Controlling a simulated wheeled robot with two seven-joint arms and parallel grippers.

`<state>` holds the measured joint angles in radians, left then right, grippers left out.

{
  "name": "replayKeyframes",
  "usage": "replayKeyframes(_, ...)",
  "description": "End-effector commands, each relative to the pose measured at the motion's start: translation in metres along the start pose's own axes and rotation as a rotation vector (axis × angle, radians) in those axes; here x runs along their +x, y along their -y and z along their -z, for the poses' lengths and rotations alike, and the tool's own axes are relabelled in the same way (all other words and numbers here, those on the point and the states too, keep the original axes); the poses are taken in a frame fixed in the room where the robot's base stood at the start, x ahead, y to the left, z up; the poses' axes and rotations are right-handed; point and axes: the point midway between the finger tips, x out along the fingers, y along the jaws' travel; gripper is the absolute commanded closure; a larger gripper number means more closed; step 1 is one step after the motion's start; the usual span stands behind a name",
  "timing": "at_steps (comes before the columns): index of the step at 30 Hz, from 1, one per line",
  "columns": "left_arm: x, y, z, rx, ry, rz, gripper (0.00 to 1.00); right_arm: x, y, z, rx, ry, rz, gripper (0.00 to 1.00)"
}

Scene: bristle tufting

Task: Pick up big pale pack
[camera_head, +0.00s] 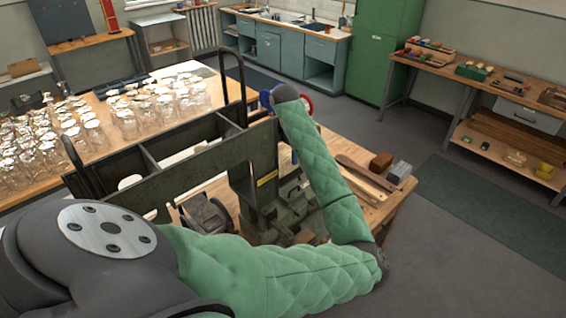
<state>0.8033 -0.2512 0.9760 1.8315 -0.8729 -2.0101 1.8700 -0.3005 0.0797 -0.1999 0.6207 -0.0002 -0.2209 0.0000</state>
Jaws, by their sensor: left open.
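My left arm, in a green quilted sleeve, comes in from the left, bends at the lower right and reaches up to its dark wrist end, where my left gripper (284,94) is. The gripper is open; its fingers are mostly hidden, and I see nothing held. I cannot clearly make out the big pale pack. A small pale shape (130,182) shows inside the dark metal frame (195,150), partly covered by its wall; I cannot tell if it is a pack. My right gripper is not in view.
Many clear glass-like pieces with white tops (85,122) crowd the left wooden table. The dark frame stands between them and my arm. A brown block (381,162) and a grey block (399,172) lie on the near table's right end. Open floor (450,245) lies to the right.

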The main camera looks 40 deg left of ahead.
Motion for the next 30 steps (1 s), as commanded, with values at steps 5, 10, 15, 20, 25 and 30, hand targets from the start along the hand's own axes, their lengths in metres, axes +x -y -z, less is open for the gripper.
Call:
replayKeyframes(5,0.006,-0.002,0.001,0.001,-0.002,-0.001,0.18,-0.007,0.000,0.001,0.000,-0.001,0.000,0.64)
replayKeyframes(10,0.019,-0.004,0.001,0.001,-0.003,-0.001,0.18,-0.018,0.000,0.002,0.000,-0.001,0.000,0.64)
replayKeyframes(15,0.035,-0.005,0.000,0.002,-0.002,0.001,0.18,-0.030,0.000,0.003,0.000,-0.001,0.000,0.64)
replayKeyframes(20,0.049,-0.005,0.000,0.001,0.001,0.001,0.18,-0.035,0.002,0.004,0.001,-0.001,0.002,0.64)
replayKeyframes(25,0.052,-0.005,0.000,0.000,0.001,0.000,0.18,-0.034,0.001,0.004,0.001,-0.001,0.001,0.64)
replayKeyframes(30,0.052,-0.005,0.000,0.001,0.001,0.000,0.30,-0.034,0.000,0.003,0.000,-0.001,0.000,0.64)
